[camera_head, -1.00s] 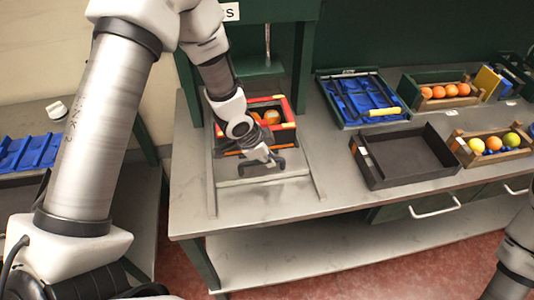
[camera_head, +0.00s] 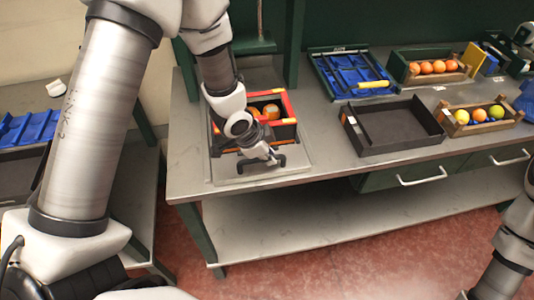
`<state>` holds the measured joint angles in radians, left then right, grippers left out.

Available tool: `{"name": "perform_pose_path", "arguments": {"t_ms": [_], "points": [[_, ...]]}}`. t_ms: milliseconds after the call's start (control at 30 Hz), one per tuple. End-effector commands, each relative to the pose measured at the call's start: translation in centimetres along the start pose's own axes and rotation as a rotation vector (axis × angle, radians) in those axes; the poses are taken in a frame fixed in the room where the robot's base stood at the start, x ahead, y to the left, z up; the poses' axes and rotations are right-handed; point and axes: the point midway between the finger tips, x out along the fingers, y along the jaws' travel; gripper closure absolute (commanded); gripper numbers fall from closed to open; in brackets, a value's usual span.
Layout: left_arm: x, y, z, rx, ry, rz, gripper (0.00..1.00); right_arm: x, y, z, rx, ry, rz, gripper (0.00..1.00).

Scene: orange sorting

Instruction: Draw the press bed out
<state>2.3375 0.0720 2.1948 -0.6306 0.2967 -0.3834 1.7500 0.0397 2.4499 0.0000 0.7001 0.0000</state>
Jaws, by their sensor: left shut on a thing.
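The press bed (camera_head: 224,171) is a flat grey plate, drawn forward from the green press (camera_head: 297,45) toward the table's front edge. On it sits a dark crate with a red and orange rim (camera_head: 288,104), with oranges (camera_head: 270,112) inside. My left gripper (camera_head: 262,166) is at the front of the bed, just before the crate, and is shut on the bed's front handle. The gripper and its wrist hide most of the handle and part of the crate. My right gripper is out of view; only part of that arm shows at the lower right.
To the right on the table stand an empty black tray (camera_head: 435,135), a blue tray (camera_head: 318,68) with tools, a crate of oranges (camera_head: 399,72) and a crate of mixed fruit (camera_head: 450,128). A lower shelf (camera_head: 330,222) is bare. Drawer handles stick out at the front.

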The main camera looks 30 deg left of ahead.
Motion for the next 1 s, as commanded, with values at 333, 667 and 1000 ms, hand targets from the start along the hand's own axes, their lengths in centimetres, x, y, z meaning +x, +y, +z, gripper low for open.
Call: {"name": "perform_pose_path", "arguments": {"t_ms": [333, 667, 1000], "points": [[0.1, 0.4, 0.3, 0.000, -0.007, 0.008, 0.59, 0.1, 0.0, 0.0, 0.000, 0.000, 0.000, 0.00], [-2.8, 0.2, 0.1, 0.000, -0.002, 0.003, 0.59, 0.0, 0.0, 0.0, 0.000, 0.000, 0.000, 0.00], [-10.4, 0.5, -0.1, 0.004, -0.004, 0.012, 0.59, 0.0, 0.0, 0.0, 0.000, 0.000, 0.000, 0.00]]}}
